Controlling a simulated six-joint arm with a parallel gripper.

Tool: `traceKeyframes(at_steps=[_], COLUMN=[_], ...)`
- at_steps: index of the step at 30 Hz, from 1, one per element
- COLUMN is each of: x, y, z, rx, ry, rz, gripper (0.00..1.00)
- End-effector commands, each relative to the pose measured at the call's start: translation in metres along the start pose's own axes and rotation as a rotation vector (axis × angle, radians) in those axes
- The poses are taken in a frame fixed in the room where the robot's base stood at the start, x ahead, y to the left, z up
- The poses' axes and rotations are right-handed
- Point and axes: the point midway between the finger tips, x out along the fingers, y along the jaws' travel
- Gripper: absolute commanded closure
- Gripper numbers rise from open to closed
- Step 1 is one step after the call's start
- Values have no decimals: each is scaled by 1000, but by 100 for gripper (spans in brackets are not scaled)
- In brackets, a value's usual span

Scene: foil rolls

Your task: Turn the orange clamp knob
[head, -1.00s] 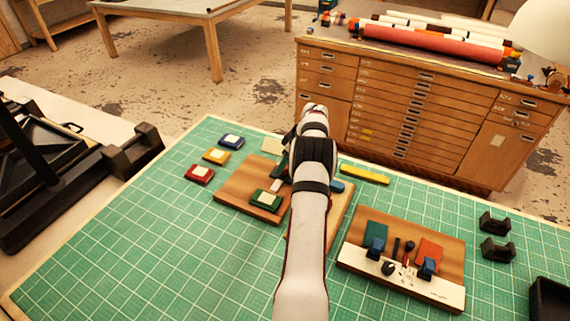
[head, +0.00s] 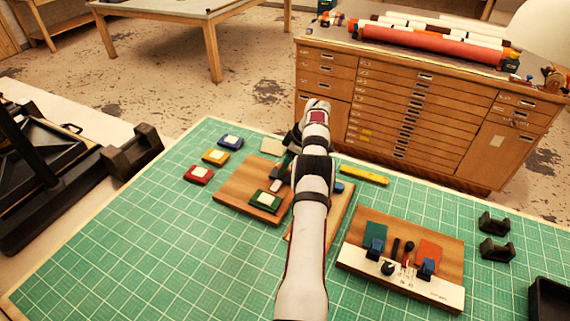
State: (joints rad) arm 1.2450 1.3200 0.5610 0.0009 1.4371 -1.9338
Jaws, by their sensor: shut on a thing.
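My gripper (head: 284,166) is low over the middle wooden board (head: 238,184), mostly behind my own forearm and wrist. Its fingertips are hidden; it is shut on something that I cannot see. I cannot make out an orange clamp knob there; my arm covers that part of the board. A green block with a pale top (head: 265,200) sits on the board just in front of the gripper. A small pale piece (head: 276,185) lies between the block and my arm.
Red (head: 199,175), yellow (head: 215,157) and blue (head: 230,142) blocks lie left of the board. A yellow bar (head: 364,175) lies behind right. A second board (head: 353,258) carries green and orange pads with blue clamps. Black cradles (head: 496,249) stand at right. The front left mat is clear.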

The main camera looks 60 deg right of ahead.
Motion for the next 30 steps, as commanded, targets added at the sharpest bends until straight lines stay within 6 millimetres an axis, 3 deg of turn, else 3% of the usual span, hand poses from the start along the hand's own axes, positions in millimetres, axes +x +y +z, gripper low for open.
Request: traceKeyframes(at_steps=[2,3,8,16,20,30], x=[1,1,0,-1,-16,-119], y=[0,0,0,0,1,1], z=[0,0,0,0,0,0], rx=[1,1,1,1,2,2], ry=[-1,-1,-1,0,1,0], rz=[-2,-2,-1,0,2,4], gripper=[100,50,23,23,23,23])
